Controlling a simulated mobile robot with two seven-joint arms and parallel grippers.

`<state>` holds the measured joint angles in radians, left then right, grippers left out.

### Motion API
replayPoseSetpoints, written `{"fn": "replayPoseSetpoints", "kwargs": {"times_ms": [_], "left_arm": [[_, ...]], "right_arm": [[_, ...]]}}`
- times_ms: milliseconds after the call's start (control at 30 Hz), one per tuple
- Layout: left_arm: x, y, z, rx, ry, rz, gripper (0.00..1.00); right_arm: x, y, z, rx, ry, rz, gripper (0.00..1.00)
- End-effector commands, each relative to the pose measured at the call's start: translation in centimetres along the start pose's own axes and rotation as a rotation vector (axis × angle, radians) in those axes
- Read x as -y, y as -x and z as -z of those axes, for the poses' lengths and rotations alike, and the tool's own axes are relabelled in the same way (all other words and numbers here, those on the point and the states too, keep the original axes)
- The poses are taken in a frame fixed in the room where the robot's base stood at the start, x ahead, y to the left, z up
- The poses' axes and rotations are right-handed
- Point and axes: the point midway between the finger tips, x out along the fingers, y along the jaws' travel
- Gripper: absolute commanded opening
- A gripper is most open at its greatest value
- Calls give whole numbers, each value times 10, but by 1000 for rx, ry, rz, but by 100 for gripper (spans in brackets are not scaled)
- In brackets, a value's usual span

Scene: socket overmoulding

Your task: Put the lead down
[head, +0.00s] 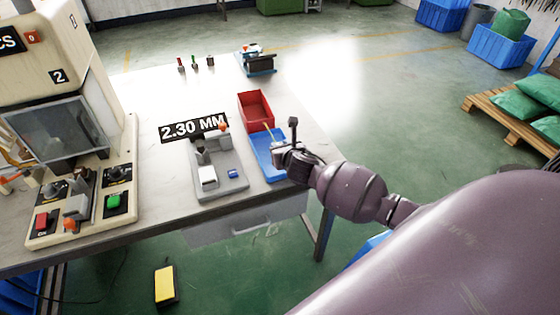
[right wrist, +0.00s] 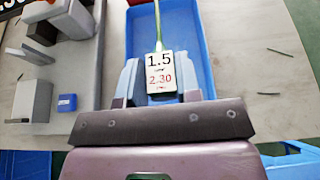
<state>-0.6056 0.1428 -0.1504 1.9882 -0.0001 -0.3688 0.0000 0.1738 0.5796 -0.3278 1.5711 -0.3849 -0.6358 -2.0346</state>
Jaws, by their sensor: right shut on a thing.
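My right gripper (head: 277,150) is over the blue tray (head: 275,173) near the table's right edge. In the right wrist view, its blue-grey fingers (right wrist: 159,80) are shut on the lead (right wrist: 157,28), a thin pale green cable. A white label reading 1.5 and 2.30 (right wrist: 159,73) shows between the fingers. The lead points away from the gripper, over the tray's floor; I cannot tell whether it touches the tray. The tray (right wrist: 203,40) also shows around it in the wrist view. My left gripper is not in view.
A red bin (head: 256,110) stands just behind the tray. A grey fixture (head: 232,187) with a 2.30 MM sign (head: 194,127) is to its left. A beige machine (head: 60,100) fills the table's left. A small blue device (head: 258,63) sits at the far end.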

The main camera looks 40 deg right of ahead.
Motion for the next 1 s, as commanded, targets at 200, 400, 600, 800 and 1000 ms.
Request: {"fn": "replayPoseSetpoints", "kwargs": {"times_ms": [200,400,600,800,1000], "left_arm": [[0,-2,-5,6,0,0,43],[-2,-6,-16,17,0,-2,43],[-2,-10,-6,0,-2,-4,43],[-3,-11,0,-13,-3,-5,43],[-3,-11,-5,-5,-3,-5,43]], "right_arm": [[0,-5,10,1,0,0,4],[0,-15,38,-3,-1,1,4],[0,-19,45,1,1,0,4],[0,-19,45,2,1,-1,4],[0,-20,47,1,1,0,46]]}}
